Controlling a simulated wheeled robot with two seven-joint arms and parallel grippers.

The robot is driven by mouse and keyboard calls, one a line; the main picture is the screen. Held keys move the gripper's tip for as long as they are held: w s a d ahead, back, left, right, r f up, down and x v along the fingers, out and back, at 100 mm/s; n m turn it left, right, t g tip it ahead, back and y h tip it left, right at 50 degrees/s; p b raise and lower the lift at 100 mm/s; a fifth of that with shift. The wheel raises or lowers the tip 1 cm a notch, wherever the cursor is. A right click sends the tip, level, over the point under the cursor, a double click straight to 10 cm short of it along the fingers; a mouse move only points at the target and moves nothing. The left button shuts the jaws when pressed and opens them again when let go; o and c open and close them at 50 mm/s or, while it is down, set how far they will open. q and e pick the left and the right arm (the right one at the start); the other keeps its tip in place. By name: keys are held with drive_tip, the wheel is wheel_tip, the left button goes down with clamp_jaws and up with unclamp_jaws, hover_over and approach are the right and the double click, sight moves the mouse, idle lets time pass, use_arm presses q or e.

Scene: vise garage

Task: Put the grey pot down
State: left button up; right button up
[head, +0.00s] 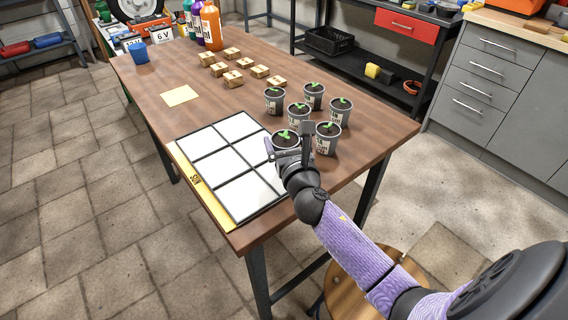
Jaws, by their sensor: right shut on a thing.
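My right gripper (285,152) is shut on a grey pot (286,139) with dark soil and a green seedling. The gripper hides much of this pot. It is over or beside the right edge of the white-squared tray (208,142), and I cannot tell whether it touches a surface. Several like grey pots stand upright on the table close by, among them one (328,138) just to the right and one (299,117) behind. The tray has dark dividing lines and a yellow strip (202,188) along its left side; its visible squares are empty. My left gripper is not in view.
A wooden stool (355,285) stands below the front right. The table's middle left is clear.

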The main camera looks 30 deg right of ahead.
wheel_tip(320, 180, down, 4)
drive_tip(key=shift+r+b, duration=0.25)
drive_tip(key=shift+b, duration=0.65)
drive_tip(key=shift+r+p, duration=0.3)
drive_tip(key=shift+r, duration=0.05)
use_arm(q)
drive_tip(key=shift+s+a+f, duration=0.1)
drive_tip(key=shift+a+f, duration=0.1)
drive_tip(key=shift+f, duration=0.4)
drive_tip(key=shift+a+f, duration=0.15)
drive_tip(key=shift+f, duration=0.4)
use_arm(e)
drive_tip(key=shift+f, duration=0.1)
drive_tip(key=o, duration=1)
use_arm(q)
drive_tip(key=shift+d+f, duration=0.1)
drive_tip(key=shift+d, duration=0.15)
use_arm(e)
drive_tip(key=shift+o, duration=0.2)
drive_tip(key=shift+r, duration=0.25)
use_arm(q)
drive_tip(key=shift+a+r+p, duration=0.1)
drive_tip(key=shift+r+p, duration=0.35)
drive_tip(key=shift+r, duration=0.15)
use_arm(e)
drive_tip(key=v, duration=1.2)
